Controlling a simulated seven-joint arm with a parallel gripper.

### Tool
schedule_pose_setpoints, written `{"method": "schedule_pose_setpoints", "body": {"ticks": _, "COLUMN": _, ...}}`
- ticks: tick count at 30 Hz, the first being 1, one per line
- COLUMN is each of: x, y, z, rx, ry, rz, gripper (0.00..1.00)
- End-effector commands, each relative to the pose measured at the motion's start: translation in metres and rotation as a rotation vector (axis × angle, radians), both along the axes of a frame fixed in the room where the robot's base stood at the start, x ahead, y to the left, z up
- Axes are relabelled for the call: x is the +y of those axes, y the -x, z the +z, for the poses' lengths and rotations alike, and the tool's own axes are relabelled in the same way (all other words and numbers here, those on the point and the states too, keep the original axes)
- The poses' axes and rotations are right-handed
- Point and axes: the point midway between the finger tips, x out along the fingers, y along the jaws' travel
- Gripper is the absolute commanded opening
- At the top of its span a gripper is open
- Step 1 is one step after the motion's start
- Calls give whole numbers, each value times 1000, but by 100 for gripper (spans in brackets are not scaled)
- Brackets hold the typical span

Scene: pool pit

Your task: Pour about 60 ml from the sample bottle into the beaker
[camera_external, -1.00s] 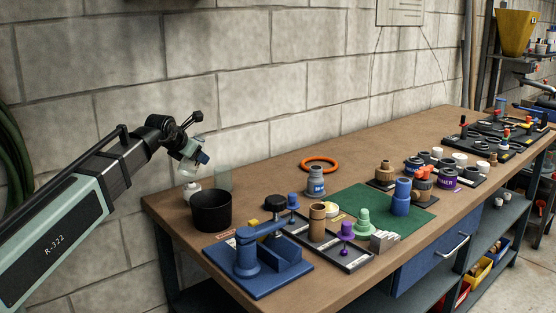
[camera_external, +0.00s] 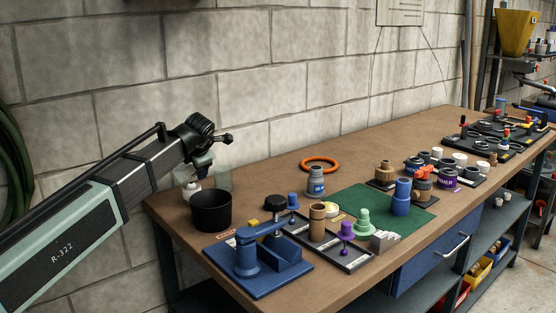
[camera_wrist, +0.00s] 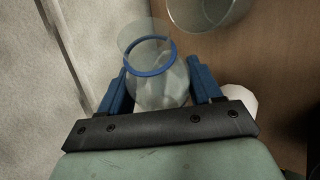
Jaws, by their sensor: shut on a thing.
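My gripper (camera_wrist: 160,74) is shut on the clear sample bottle (camera_wrist: 163,90), with one blue finger on each side of it. The bottle has a blue ring around its neck, and its open mouth faces up the wrist picture. The clear glass beaker (camera_wrist: 208,14) shows at the top of the wrist view, right of the bottle and apart from it in the picture. In the external view the beaker (camera_external: 224,181) stands at the bench's left end, behind the black pot. My gripper (camera_external: 198,172) is close to its left there; the bottle is hard to make out. The liquid level is unclear.
A black pot (camera_external: 211,212) stands in front of the beaker. A white round item (camera_external: 190,188) is left of it. The block wall (camera_external: 250,110) rises close behind. A blue fixture (camera_external: 258,267) and a tray (camera_external: 350,262) of parts lie to the right.

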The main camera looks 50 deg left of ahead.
Motion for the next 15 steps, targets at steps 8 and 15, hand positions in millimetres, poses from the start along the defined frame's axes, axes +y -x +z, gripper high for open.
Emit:
{"method": "schedule_pose_setpoints", "body": {"ticks": 8, "x": 0, "y": 0, "z": 8, "rx": 116, "ry": -53, "rz": -1, "gripper": 29}}
{"method": "schedule_pose_setpoints", "body": {"ticks": 15, "x": 0, "y": -1, "z": 9, "rx": 182, "ry": -82, "rz": 0, "gripper": 29}}
